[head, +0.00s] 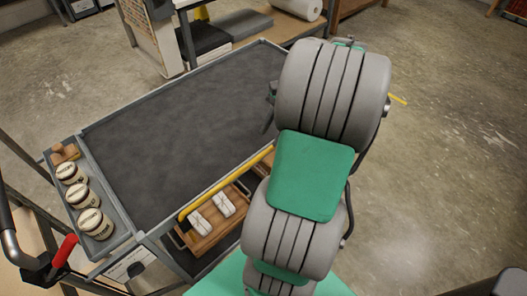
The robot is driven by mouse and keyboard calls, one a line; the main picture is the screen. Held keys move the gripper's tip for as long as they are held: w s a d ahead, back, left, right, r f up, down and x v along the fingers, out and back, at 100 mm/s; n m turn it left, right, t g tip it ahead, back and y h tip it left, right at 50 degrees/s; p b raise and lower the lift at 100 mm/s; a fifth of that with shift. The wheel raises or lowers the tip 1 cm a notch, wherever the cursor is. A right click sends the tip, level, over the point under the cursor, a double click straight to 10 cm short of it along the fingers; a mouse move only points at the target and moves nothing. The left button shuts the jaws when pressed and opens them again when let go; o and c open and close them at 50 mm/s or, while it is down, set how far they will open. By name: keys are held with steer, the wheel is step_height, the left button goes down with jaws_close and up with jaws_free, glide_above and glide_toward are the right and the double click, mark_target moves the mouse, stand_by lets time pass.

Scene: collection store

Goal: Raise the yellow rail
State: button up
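The yellow rail (228,184) is a thin bar along the near long side of a grey cart, low at the cart's top edge. It slants from lower left up to the right, and my arm hides its right end. My arm stands over the right part of the cart. A small dark piece (269,122) shows at the arm's left side and may be part of my gripper. The arm hides the rest of the gripper, so I cannot tell whether it is open or touches the rail.
The cart's dark top (170,130) is bare. A side tray (100,252) holds three round labelled containers (90,222) and a wooden piece (65,153). A wooden tray (195,238) with two white items sits below the rail.

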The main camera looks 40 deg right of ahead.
mark_target(260, 155)
steer(key=b+x, duration=0.2)
steer(key=x, duration=0.5)
steer(key=shift+s+f, duration=0.1)
steer(key=shift+f, duration=0.3)
steer(key=shift+c, duration=0.4)
jaws_close()
stand_by(0.5)
